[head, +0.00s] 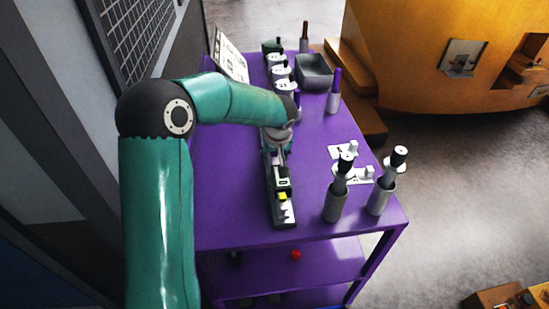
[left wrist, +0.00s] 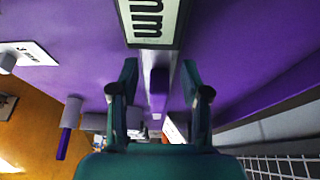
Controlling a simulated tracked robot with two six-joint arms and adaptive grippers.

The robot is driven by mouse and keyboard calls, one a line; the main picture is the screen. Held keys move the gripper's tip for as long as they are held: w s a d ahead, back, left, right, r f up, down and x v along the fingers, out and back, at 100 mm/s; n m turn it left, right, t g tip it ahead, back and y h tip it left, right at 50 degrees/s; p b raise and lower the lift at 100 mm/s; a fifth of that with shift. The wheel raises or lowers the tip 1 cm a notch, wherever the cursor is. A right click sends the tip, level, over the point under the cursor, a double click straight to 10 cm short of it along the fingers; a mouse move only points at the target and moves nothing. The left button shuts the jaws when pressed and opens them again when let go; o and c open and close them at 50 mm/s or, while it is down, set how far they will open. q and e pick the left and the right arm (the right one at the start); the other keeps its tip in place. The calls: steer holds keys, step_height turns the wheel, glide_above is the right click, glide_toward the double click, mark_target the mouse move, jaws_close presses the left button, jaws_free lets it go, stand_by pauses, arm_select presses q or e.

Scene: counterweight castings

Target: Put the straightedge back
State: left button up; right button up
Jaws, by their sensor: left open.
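My left gripper (head: 277,149) points down over the purple table, above the far part of a long dark-edged piece (head: 284,214) with a white face and a yellow-green block. In the left wrist view, its two fingers (left wrist: 160,85) stand apart. A narrow grey strip with a purple block (left wrist: 159,80) lies in line between them; I see no clear contact. A dark-rimmed plate marked "mm" (left wrist: 153,22) lies just beyond the fingertips. I cannot tell for certain which of these parts is the straightedge; the arm hides part of them. My right gripper is not in view.
Two grey cylinders with black tops (head: 335,203) (head: 379,198) stand at the table's front right. A grey tray (head: 314,74) and a purple-handled tool (head: 334,92) are farther back. Several round pale pieces (head: 277,63) form a row. The table's (head: 236,205) left front is clear.

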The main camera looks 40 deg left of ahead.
arm_select(q)
steer(key=b+v, duration=0.1)
steer(key=v, duration=0.8)
steer(key=shift+r, duration=0.25)
steer(key=shift+d, duration=0.1)
steer(key=shift+s, duration=0.1)
